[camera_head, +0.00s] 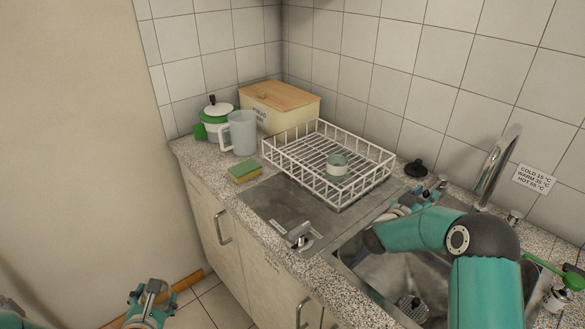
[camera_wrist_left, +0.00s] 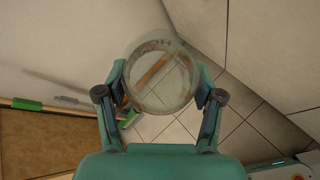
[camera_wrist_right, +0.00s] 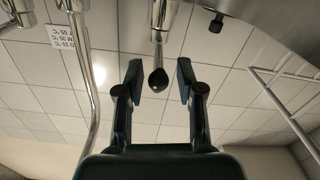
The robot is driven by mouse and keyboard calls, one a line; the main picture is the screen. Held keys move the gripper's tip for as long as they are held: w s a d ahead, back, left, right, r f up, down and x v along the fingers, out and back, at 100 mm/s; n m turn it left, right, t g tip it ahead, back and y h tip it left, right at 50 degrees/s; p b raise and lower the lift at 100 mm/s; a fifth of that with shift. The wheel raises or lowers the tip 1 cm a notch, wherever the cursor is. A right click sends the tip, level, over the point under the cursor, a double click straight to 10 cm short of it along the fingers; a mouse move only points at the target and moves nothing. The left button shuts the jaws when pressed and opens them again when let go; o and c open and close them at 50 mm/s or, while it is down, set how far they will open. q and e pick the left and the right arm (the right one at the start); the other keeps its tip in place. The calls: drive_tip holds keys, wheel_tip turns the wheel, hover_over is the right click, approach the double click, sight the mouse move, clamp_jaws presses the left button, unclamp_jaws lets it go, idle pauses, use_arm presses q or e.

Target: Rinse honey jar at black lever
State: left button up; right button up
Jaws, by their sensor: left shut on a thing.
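My left gripper (camera_head: 150,296) is low at the left of the head view, in front of the cabinets. In the left wrist view it is shut on a clear glass jar (camera_wrist_left: 160,78) with partly readable lettering; the jar looks empty. My right gripper (camera_wrist_right: 158,82) is open and empty. A black-tipped lever (camera_wrist_right: 158,80) on a chrome fitting shows between its fingers, apparently not gripped. In the head view my right arm hides part of that area beside the sink (camera_head: 385,275). A tall chrome spout (camera_head: 495,165) stands right of it.
A white wire rack (camera_head: 350,190) holding a small cup (camera_head: 338,164) stands left of the sink. A sponge (camera_head: 244,171), jug (camera_head: 240,133), green-white pot (camera_head: 216,118) and wooden-lidded box (camera_head: 280,105) are behind. A black knob (camera_head: 416,168) and green lever (camera_head: 572,278) flank the sink.

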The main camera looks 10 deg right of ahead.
sight(435, 186)
drive_tip(key=shift+x, duration=1.4)
drive_tip(key=shift+c, duration=0.3)
clamp_jaws()
